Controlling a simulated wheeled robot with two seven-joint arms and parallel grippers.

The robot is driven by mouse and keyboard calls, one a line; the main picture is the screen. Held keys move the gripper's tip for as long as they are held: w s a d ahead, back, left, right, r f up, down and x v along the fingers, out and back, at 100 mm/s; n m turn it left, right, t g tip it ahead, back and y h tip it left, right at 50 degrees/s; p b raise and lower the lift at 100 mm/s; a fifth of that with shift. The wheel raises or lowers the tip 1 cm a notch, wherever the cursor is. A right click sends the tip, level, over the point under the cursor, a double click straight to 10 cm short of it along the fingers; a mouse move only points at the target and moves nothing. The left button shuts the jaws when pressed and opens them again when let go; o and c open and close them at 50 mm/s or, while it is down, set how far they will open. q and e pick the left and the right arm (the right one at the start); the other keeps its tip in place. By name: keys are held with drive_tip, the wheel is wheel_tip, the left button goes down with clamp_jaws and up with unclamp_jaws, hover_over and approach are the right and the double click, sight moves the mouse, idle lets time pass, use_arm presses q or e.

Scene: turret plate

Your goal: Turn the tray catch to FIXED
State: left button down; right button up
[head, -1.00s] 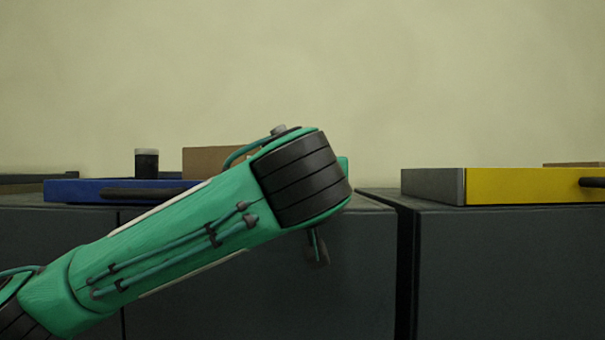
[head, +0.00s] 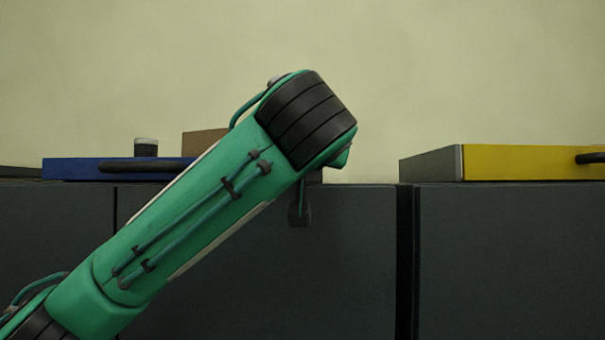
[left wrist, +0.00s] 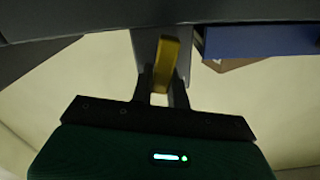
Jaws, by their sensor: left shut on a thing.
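A yellow bar-like piece (left wrist: 167,55), which looks like the catch's handle, stands between the fingers of my left gripper (left wrist: 162,85) in the left wrist view. The gripper is shut on it. In the head view my green left arm hides most of the gripper and the catch. A small dark part (head: 300,213) shows below the arm's end, before the cabinet front; I cannot tell what it belongs to. The blue tray (head: 70,169) lies on the left cabinet and also shows in the left wrist view (left wrist: 270,40). No FIXED mark is readable. My right gripper is out of view.
A yellow tray (head: 520,162) with a grey side lies on the right cabinet (head: 510,260). A narrow dark gap parts it from the left cabinet (head: 350,270). A dark cylinder (head: 146,149) and a brown box (head: 203,143) stand by the blue tray.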

use_arm(q)
drive_tip(key=shift+d+f+m+b, duration=0.15)
drive_tip(key=shift+m+b, duration=0.4)
drive_tip(key=shift+m, duration=0.05)
drive_tip(key=shift+d+f+m+b, duration=0.1)
drive_tip(key=shift+f+m+b, duration=0.05)
drive_tip(key=shift+m+b, duration=0.4)
drive_tip(key=m, duration=0.1)
drive_tip(key=m+b, duration=0.1)
drive_tip(key=shift+d+m, duration=0.2)
drive_tip(key=shift+m, duration=0.15)
drive_tip(key=m+b, duration=0.1)
drive_tip(key=m, duration=0.3)
drive_tip(key=f+m+b, duration=0.1)
drive_tip(key=m, duration=0.2)
drive_tip(key=shift+d+b, duration=0.35)
drive_tip(key=shift+f+m, duration=0.15)
drive_tip(key=shift+m, duration=0.6)
drive_tip(key=shift+f+m, duration=0.15)
drive_tip(key=shift+m, duration=0.6)
drive_tip(key=shift+d, duration=0.1)
drive_tip(key=c, duration=1.4)
unclamp_jaws()
drive_tip(key=shift+o, duration=0.2)
drive_tip(key=shift+s+b, duration=0.1)
drive_tip(key=shift+b, duration=0.2)
